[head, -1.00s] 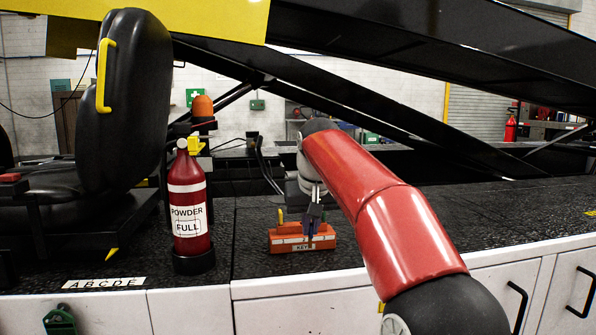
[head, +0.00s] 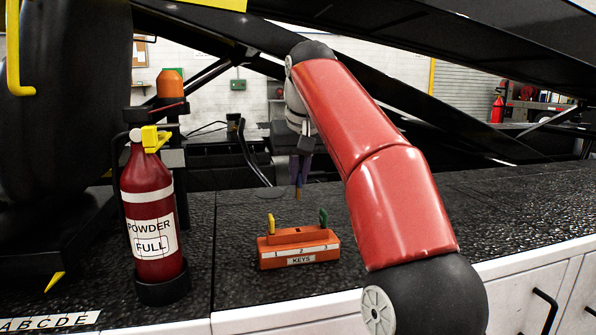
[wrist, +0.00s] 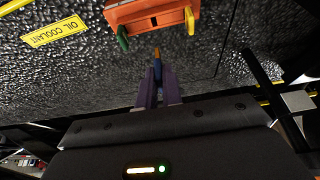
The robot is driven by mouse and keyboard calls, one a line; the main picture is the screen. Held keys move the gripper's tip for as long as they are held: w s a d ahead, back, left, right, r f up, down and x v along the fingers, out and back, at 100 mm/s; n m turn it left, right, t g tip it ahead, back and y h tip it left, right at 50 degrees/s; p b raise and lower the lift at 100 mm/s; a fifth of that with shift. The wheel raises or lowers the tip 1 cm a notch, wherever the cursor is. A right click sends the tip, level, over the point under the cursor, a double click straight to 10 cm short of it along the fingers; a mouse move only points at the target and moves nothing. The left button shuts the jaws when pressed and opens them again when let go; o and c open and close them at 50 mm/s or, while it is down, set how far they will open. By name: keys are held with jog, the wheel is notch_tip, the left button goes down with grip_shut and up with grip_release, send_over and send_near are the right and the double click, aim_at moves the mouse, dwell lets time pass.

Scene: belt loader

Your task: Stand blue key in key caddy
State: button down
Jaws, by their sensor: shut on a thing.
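The orange key caddy (head: 290,262) sits on the black textured worktop, marked KEYS and numbered 1, 2, 3. A yellow key (head: 270,223) stands at its left end and a green key (head: 323,218) at its right end. No key shows in the middle. My gripper (head: 300,165) is above and apart from the caddy, pointing down. It is shut on the blue key (wrist: 157,66), whose brass-orange tip sticks out beyond the purple fingers. In the wrist view the caddy (wrist: 150,14) is at the top, clear of the key tip. The fingers hide part of the key.
A red powder extinguisher (head: 150,215) stands left of the caddy, with an orange beacon (head: 171,84) behind it. Dark sloping beams cross above. A yellow OIL COOLANT label (wrist: 52,30) shows in the wrist view.

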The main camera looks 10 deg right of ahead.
jog(key=shift+s, duration=0.1)
notch_tip(320, 180, down, 6)
jog(key=b, duration=0.4)
jog(key=shift+r+b, duration=0.15)
jog(key=shift+b, duration=0.2)
jog(key=shift+p, duration=0.65)
dwell(1.3)
jog(key=shift+f+b, duration=1)
jog(key=shift+f, duration=0.45)
jog(key=c, duration=1.5)
grip_release()
